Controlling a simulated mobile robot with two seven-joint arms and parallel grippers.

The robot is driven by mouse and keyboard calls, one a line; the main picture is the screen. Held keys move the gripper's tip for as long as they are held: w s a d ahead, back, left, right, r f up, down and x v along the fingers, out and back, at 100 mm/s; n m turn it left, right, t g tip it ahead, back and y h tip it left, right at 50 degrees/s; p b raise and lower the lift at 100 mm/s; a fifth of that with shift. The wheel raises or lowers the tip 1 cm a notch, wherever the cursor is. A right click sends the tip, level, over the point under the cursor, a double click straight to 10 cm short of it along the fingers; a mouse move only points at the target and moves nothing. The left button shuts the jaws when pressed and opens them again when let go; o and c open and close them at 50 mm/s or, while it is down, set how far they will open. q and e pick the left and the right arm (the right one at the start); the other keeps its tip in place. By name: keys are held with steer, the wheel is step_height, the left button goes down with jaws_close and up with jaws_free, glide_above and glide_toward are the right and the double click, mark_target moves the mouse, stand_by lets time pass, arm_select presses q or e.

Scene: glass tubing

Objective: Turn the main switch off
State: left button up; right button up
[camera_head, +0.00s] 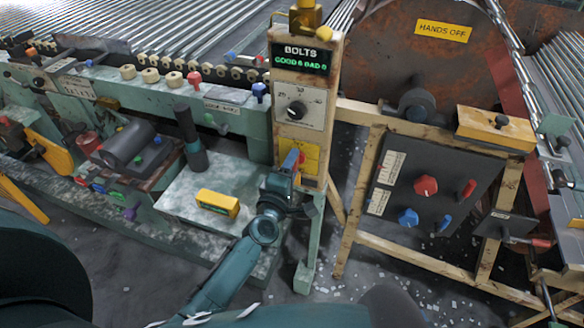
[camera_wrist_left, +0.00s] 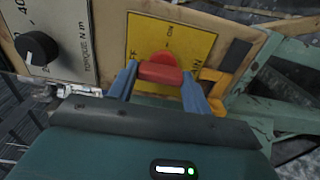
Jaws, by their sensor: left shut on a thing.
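The main switch is a red knob with a red handle (camera_wrist_left: 161,73) on a yellow plate (camera_wrist_left: 196,45) with black lettering, partly legible, including "ON" above the knob. My left gripper (camera_head: 297,161) reaches up to this plate. In the left wrist view my left gripper (camera_wrist_left: 160,82) has its two blue fingers on either side of the red handle, shut on it. The handle lies roughly across the picture between the fingers. My right gripper is not in view.
Above the plate is a torque dial (camera_head: 297,108) and a lit "BOLTS" display (camera_head: 301,59). A dark panel (camera_head: 437,170) with red and blue knobs stands right. A yellow box (camera_head: 217,203) and a dark cylinder (camera_head: 190,135) are on the bench left of my arm.

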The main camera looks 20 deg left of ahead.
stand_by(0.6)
arm_select(q)
steer(key=o, duration=1)
steer(key=s, duration=1.3)
steer(key=shift+s+a+b, duration=0.1)
steer(key=shift+a+b, duration=0.15)
steer(key=shift+b, duration=0.05)
